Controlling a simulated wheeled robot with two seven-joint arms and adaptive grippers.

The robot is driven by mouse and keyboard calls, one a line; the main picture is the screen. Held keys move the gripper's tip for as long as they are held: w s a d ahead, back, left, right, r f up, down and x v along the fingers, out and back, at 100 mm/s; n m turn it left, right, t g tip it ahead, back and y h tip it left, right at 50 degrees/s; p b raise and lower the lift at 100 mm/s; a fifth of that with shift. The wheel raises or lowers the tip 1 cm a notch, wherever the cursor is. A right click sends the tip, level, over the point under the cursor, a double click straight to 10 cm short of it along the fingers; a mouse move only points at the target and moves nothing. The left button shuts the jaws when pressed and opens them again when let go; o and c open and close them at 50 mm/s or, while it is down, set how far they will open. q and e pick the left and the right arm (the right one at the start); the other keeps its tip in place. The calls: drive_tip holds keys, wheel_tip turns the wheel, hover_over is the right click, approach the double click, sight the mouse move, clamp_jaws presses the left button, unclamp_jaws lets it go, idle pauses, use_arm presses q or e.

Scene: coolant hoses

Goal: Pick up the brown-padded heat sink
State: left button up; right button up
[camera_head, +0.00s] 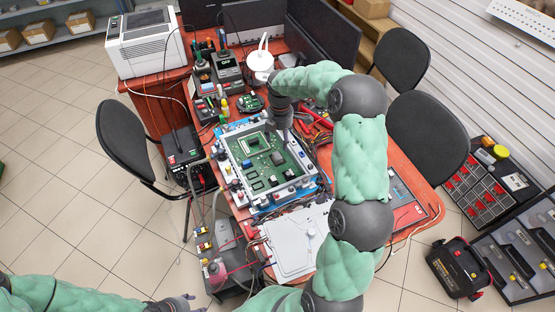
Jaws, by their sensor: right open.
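A green circuit board (241,160) lies in a light frame on the red workbench, with several dark and grey parts on it. One grey block-like part (276,158) sits near the board's middle. I cannot make out a brown pad, so I cannot tell which part is the brown-padded heat sink. My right gripper (279,126) is open and points down over the far right part of the board. Its fingertips are small and dark, and nothing shows between them. My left gripper (176,304) is at the bottom edge, away from the bench; its jaws are too unclear to read.
My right arm covers the right part of the red workbench (407,165). Tools and devices crowd the bench behind the board, near a white round-based lamp (260,66). A white panel (290,250) lies in front of the board. Black chairs (127,143) stand beside the bench.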

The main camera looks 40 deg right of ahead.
sight(279, 155)
wheel_tip(279, 155, down, 4)
drive_tip(key=shift+r+b, duration=0.2)
drive_tip(key=shift+b, duration=0.25)
drive_tip(key=shift+w+a+f+b, duration=0.15)
drive_tip(key=shift+f+b, duration=1.2)
drive_tip(key=shift+f, duration=1.2)
drive_tip(key=shift+c, duration=0.3)
drive_tip(key=shift+r, duration=0.1)
clamp_jaws()
